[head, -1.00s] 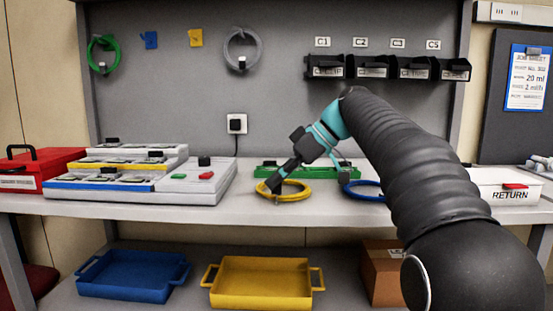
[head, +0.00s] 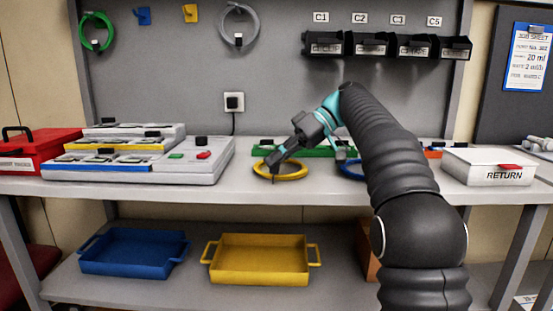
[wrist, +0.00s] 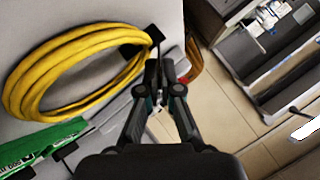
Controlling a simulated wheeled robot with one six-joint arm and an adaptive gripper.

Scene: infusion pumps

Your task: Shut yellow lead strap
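The yellow lead (head: 292,174) lies coiled on the bench top. In the wrist view the yellow coil (wrist: 28,92) fills the upper left. A small black strap piece (wrist: 154,35) shows at the coil's right end, and its details are too small to tell. My gripper (head: 271,165) points down at the left part of the coil. In the wrist view my gripper's fingertips (wrist: 160,72) are close together, just below the black strap piece. A thin dark strip shows by the tips, and I cannot tell whether they grip it.
A green tray (head: 318,151) lies just behind the coil and a blue coil (head: 349,168) to its right. A grey pump rack (head: 215,172) stands at left and a white RETURN box (head: 484,177) at right. Yellow (head: 260,275) and blue (head: 130,268) trays sit on the lower shelf.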

